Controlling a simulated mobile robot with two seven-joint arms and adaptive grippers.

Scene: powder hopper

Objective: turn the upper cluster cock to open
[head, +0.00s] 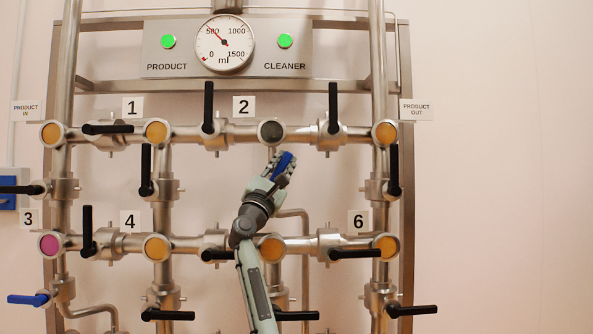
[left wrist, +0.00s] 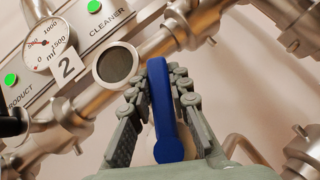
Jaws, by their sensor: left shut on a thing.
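A blue lever handle (left wrist: 162,115) stands between the fingers of my left gripper (left wrist: 157,78) in the left wrist view. In the head view the left gripper (head: 280,169) is shut on this blue handle (head: 286,161), just below the dark grey round sight glass (head: 271,132) on the upper pipe. The handle slants up and to the right there. The cock body behind it is mostly hidden by the gripper, so I cannot tell its exact setting. The sight glass also shows in the left wrist view (left wrist: 117,64). My right gripper is not in view.
Black levers stand up close by on the upper pipe, left (head: 208,107) and right (head: 333,107) of the sight glass. Below run a lower pipe (head: 185,243) and a bent thin pipe (head: 305,232). A gauge (head: 224,44) hangs above. The wall at right is clear.

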